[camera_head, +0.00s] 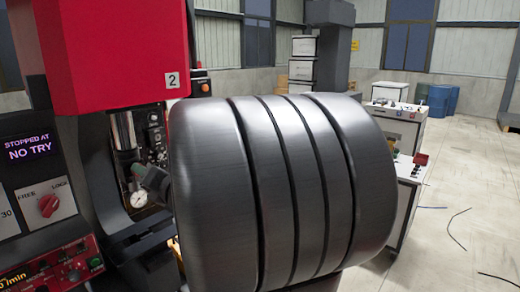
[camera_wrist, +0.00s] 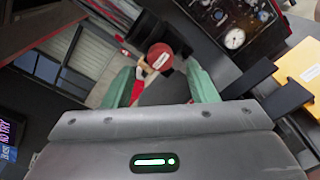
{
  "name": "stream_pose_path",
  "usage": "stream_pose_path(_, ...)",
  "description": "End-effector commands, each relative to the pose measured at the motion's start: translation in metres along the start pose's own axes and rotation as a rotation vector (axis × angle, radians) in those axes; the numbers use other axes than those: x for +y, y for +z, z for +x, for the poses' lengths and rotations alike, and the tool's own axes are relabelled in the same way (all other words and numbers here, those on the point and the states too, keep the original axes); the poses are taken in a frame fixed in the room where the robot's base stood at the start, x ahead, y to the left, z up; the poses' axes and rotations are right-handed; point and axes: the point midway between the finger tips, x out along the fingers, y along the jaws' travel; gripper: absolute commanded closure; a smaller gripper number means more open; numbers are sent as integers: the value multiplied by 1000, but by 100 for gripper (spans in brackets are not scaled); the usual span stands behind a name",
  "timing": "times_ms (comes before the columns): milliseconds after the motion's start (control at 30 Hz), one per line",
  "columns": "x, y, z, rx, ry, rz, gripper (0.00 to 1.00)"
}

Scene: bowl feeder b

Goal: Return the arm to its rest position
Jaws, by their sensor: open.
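My gripper (camera_wrist: 159,72) shows in the wrist view with its two green fingers apart. Nothing is seen held between them. A round reddish-brown thing with a pale mark (camera_wrist: 160,54) appears beyond the fingertips; its distance is unclear. In the head view my large dark arm link fills the middle and hides much of what is behind it. A small grey-green part at its left edge may belong to my gripper, but I cannot tell. It is close to the machine's pressure gauge (camera_head: 139,198).
A machine with a red cover (camera_head: 115,50) marked 2 stands at left. Its screen (camera_head: 30,148) reads "STOPPED AT NO TRY". A red knob (camera_head: 48,205) is below. A yellow block (camera_wrist: 302,68) is at right in the wrist view. Open floor (camera_head: 465,190) with loose cables lies at right.

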Motion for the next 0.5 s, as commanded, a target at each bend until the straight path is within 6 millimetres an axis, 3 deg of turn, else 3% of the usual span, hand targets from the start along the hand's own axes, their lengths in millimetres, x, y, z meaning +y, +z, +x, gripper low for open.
stream_pose_path(500,-1,0,-85,-4,-2,-1,48)
